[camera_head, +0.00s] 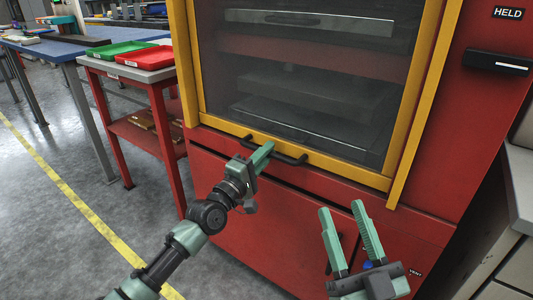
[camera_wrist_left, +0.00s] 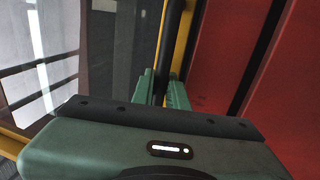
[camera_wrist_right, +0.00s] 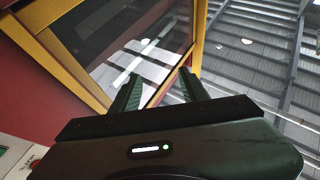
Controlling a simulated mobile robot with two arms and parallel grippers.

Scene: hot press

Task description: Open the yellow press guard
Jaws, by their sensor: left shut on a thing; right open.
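The yellow press guard (camera_head: 335,165) is a yellow frame around a dark clear pane on the front of the red press. It appears closed, its lower bar resting along the press front. A black bar handle (camera_head: 290,159) is fixed to its lower bar. My left gripper (camera_head: 265,150) is shut on this handle near its left part; the handle runs between the fingers in the left wrist view (camera_wrist_left: 174,50). My right gripper (camera_head: 341,212) is open and empty, in front of the lower press, right of and below the handle. The guard's frame also shows in the right wrist view (camera_wrist_right: 72,65).
The red press body (camera_head: 240,205) fills the middle. A red cart (camera_head: 128,70) with a green tray (camera_head: 115,49) and a red tray (camera_head: 148,60) stands close on the left. A grey cabinet (camera_head: 518,190) stands at the right edge. Open floor lies at lower left.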

